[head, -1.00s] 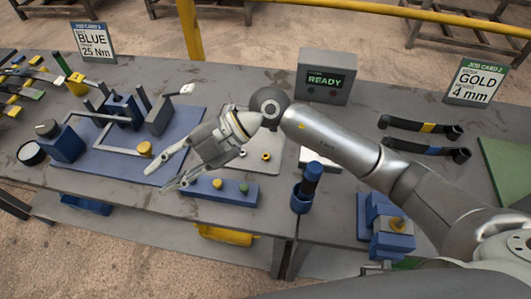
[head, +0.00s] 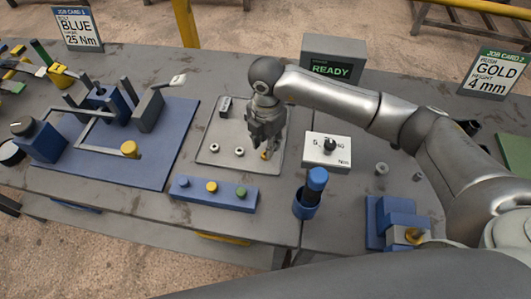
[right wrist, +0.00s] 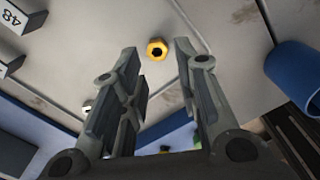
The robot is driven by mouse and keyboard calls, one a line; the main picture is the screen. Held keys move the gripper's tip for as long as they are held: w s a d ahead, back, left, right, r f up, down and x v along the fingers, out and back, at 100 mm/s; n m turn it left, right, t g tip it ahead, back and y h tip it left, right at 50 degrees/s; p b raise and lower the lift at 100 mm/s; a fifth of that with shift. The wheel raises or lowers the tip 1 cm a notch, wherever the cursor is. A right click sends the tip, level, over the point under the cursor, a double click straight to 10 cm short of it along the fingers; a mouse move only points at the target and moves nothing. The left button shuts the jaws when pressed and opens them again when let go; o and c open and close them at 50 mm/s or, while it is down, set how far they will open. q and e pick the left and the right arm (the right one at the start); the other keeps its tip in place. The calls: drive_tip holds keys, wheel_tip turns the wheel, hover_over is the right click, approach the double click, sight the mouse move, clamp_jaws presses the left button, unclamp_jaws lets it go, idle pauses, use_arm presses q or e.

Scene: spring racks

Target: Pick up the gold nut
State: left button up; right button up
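The gold nut (head: 264,155) sits at the right side of a light grey plate (head: 208,160) on the bench, partly hidden by my right gripper. In the right wrist view the gold nut (right wrist: 157,49) lies flat, its dark hole showing, beyond and between the two fingertips. My right gripper (head: 265,148) points down over the plate. In the right wrist view its fingers (right wrist: 157,58) are spread apart with nothing between the pads. I cannot tell exactly how high the tips are above the nut. My left gripper is not in view.
Two silver nuts (head: 239,152) lie left of the gold one. A blue strip with coloured knobs (head: 225,194) lies in front.

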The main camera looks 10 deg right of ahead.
drive_tip(key=f+p, duration=0.2)
drive_tip(key=f, duration=0.2)
drive_tip(key=shift+w+f, duration=0.2)
drive_tip(key=shift+f, duration=0.35)
drive_tip(key=c, duration=0.6)
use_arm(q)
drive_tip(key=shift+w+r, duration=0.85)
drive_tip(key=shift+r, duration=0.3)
use_arm(e)
drive_tip(key=shift+o, duration=0.2)
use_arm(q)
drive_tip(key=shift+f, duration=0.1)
use_arm(e)
drive_tip(key=shift+w+r, duration=0.1)
drive_tip(key=shift+r, duration=0.05)
